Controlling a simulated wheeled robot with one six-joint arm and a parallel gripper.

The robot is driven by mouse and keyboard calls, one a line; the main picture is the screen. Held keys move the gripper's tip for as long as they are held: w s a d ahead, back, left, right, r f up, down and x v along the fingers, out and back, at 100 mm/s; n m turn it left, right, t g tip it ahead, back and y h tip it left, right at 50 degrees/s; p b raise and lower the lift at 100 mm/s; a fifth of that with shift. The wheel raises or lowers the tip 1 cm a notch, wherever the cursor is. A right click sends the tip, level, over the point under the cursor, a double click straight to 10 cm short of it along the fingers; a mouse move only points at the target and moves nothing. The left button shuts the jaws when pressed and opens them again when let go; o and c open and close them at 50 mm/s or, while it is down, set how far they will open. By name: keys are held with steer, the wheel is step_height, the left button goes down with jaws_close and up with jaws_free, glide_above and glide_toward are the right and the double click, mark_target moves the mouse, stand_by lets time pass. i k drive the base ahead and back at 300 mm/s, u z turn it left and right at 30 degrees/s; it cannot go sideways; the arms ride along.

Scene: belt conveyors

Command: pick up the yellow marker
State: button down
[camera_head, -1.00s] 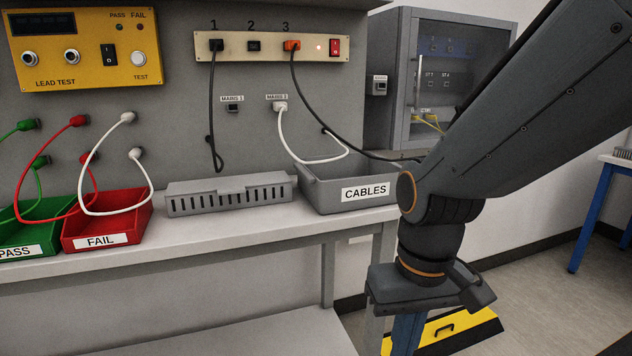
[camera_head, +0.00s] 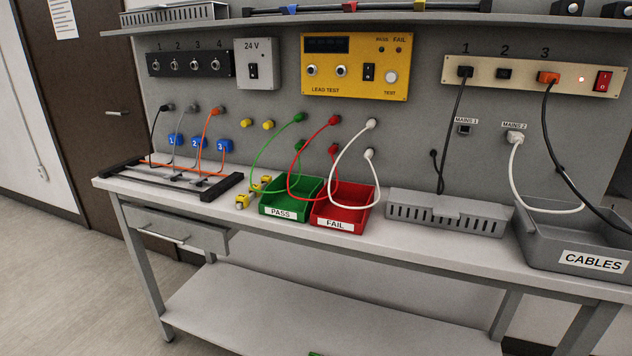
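Small yellow pieces (camera_head: 242,201) lie on the bench just left of the green PASS bin, and another yellow piece (camera_head: 265,184) is close behind them at the bin's left edge. They are too small to tell which is the yellow marker. Two yellow plugs (camera_head: 246,124) (camera_head: 268,125) sit on the back panel above. Blue numbered markers (camera_head: 175,140) hang on the leads to the left. My gripper is out of view.
A black rack (camera_head: 222,187) stands left on the bench (camera_head: 380,232). A grey slotted box (camera_head: 446,213) and CABLES bin (camera_head: 540,245) are right. A shelf (camera_head: 330,18) overhangs the panel.

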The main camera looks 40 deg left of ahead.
mark_target(258, 187)
steer(key=u, duration=3.2)
steer(key=i, duration=2.25)
steer(key=z, duration=2.55)
